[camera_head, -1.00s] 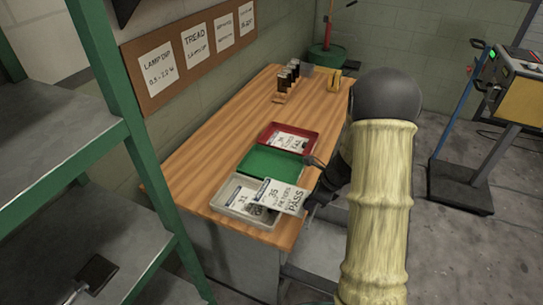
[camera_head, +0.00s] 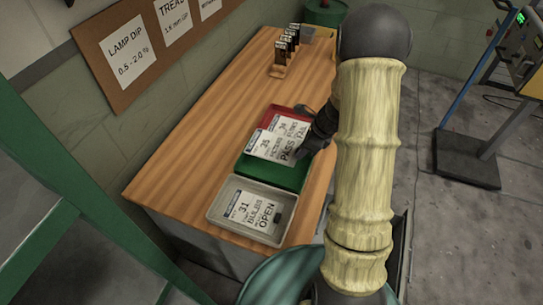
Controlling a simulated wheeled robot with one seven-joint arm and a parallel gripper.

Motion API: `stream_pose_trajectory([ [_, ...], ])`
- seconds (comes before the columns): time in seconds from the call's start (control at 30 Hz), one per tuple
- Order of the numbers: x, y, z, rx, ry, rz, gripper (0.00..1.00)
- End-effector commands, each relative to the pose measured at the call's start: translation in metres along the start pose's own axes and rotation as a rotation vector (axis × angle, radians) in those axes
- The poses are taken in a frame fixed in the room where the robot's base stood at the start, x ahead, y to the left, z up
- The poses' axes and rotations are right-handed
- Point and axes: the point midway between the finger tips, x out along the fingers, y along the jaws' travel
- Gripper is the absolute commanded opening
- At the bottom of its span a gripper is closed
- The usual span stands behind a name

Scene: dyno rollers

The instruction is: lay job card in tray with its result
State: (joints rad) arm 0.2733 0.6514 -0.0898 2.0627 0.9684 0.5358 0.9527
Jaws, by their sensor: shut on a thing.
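My gripper (camera_head: 313,142) is shut on a white job card (camera_head: 268,147) numbered 35 and marked PASS. It holds the card by its right side over the green tray (camera_head: 268,176). The card overlaps the tray's far part in the picture; I cannot tell whether it touches. Behind it, the red tray (camera_head: 270,114) holds a card (camera_head: 291,127) numbered 34 that reads FAIL, partly hidden by the held card. In front, the grey tray (camera_head: 214,206) holds a card (camera_head: 248,211) numbered 31 and marked OPEN. The green tray's visible part is empty.
The trays stand in a row on a wooden bench (camera_head: 195,150). Several small dark bottles in a wooden rack (camera_head: 284,52) stand at its far end. A notice board (camera_head: 128,52) hangs on the wall at left. A green shelf frame (camera_head: 85,190) stands at the near left.

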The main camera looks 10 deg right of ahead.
Motion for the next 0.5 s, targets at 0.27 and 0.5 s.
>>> stream_pose_trajectory([
  [0.27,0.002,0.002,0.004,-0.009,0.000,0.003,0.06],
  [0.5,0.018,0.004,0.001,-0.015,-0.001,0.010,0.06],
])
